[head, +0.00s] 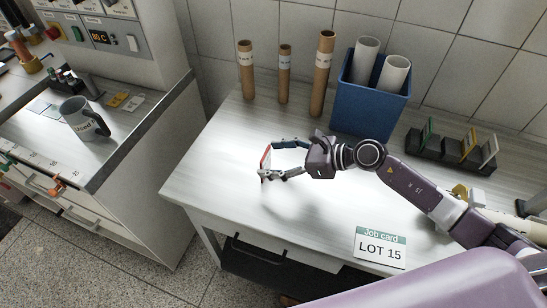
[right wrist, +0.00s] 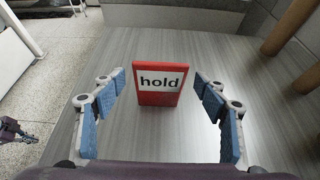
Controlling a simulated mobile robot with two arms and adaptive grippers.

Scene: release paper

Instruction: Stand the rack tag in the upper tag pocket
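The red rack tag (right wrist: 159,97), with a white label reading "hold", stands upright or nearly so on the table in the right wrist view. In the head view it is a thin red edge (head: 265,157) near the table's left side. My right gripper (head: 268,161) has its fingers spread on either side of the tag. The right wrist view shows gaps between the tag and both blue finger pads. A black slotted rack (head: 452,151) at the right back holds several upright tags. Which pocket is the upper one I cannot tell. A purple-grey part at the right wrist view's left edge may be my left gripper.
A blue bin (head: 366,105) with white rolls stands at the back, beside several brown tubes (head: 323,75). A job card (head: 381,246) reading "LOT 15" is at the table's front. The left counter holds a mug (head: 82,118).

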